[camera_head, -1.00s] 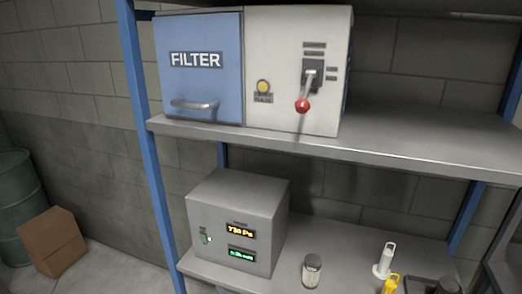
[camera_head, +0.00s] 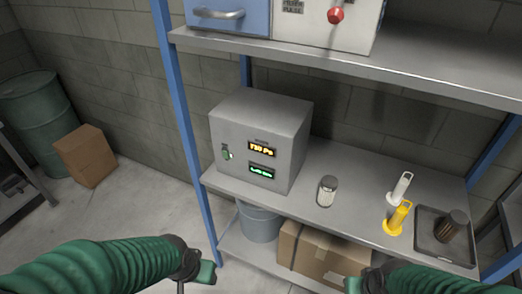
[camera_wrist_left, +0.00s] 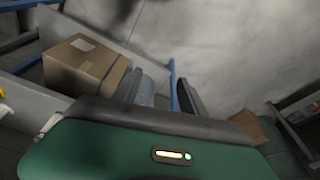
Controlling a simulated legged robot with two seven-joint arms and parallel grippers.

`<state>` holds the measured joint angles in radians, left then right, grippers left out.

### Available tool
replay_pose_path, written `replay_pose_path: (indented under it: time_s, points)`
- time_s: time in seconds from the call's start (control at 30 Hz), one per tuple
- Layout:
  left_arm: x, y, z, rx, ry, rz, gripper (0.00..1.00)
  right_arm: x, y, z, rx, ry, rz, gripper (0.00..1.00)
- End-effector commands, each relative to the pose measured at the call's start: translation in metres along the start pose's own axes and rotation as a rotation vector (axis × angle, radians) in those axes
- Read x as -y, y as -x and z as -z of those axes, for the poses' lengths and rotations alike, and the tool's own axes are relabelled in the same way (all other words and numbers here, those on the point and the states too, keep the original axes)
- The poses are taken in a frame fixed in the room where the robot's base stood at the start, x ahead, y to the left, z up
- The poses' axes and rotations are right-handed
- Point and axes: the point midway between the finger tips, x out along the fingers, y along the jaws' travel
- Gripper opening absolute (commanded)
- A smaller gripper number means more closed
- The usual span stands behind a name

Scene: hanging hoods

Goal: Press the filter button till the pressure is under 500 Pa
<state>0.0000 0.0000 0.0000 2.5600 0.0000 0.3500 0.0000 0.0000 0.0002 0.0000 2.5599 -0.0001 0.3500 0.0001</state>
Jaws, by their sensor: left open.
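The blue filter door (camera_head: 230,14) and white panel (camera_head: 330,30) with a red-knobbed lever (camera_head: 336,15) show only their lower parts at the top of the head view. The yellow button is out of view; only its label (camera_head: 292,6) shows. The grey meter box (camera_head: 255,115) on the shelf below has an orange display (camera_head: 262,149) that seems to read about 730 Pa, and a green display (camera_head: 261,172). My left gripper (camera_head: 207,272) is low, in front of the rack; its fingers (camera_wrist_left: 160,92) are apart and empty. My right gripper (camera_head: 362,286) is at the bottom edge, its fingers unclear.
The middle shelf (camera_head: 300,205) holds a jar (camera_head: 327,191), a white handled tool (camera_head: 400,187), a yellow one (camera_head: 397,217) and a dark tray (camera_head: 425,248). A bucket (camera_head: 257,222) and cardboard box (camera_head: 320,255) sit below. A blue post (camera_head: 180,130) stands at the left.

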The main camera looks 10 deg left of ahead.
Motion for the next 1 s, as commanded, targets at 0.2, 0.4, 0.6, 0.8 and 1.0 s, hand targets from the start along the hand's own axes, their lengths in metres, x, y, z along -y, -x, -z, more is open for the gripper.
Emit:
replay_pose_path:
  time_s: [0.2, 0.4, 0.6, 0.8, 1.0]
  points:
    - [0.0, 0.0, 0.0, 0.0, 0.0, 0.0, 0.5, 0.0, 0.0, 0.0, 0.0, 0.0, 0.0, 0.0]
    - [0.0, 0.0, 0.0, 0.0, 0.0, 0.0, 0.24, 0.0, 0.0, 0.0, 0.0, 0.0, 0.0, 0.0]
    - [0.0, 0.0, 0.0, 0.0, 0.0, 0.0, 0.0, 0.0, 0.0, 0.0, 0.0, 0.0, 0.0, 0.0]
    - [0.0, 0.0, 0.0, 0.0, 0.0, 0.0, 0.0, 0.0, 0.0, 0.0, 0.0, 0.0, 0.0, 0.0]
    - [0.0, 0.0, 0.0, 0.0, 0.0, 0.0, 0.0, 0.0, 0.0, 0.0, 0.0, 0.0, 0.0, 0.0]
